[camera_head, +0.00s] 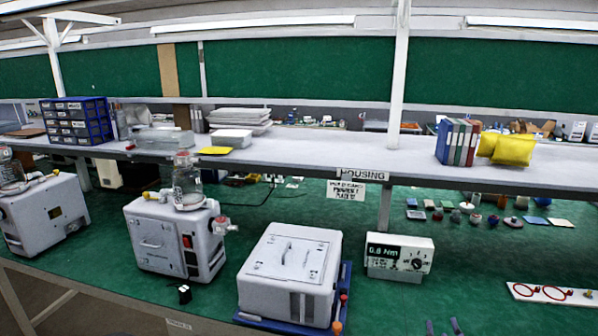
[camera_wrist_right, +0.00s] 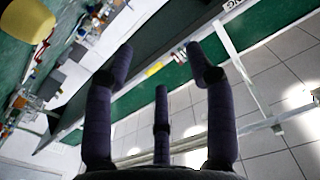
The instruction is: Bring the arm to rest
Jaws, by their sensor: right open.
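My right gripper (camera_wrist_right: 160,68) is open and empty in the right wrist view, its dark purple fingers spread with nothing between them. In the head view only its fingertips (camera_head: 443,327) show at the bottom edge, to the right of the white housing box and in front of the torque meter. My left gripper is not in view. The right wrist view looks past the fingers at a tilted scene of bench edge and grey tiled floor (camera_wrist_right: 270,110).
A white housing box (camera_head: 290,262) sits on a blue tray. Two white pumps (camera_head: 165,240) (camera_head: 40,215) stand to its left. A torque meter (camera_head: 398,257) reading 0.8 Nm and a white board with red rings (camera_head: 530,292) are to the right.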

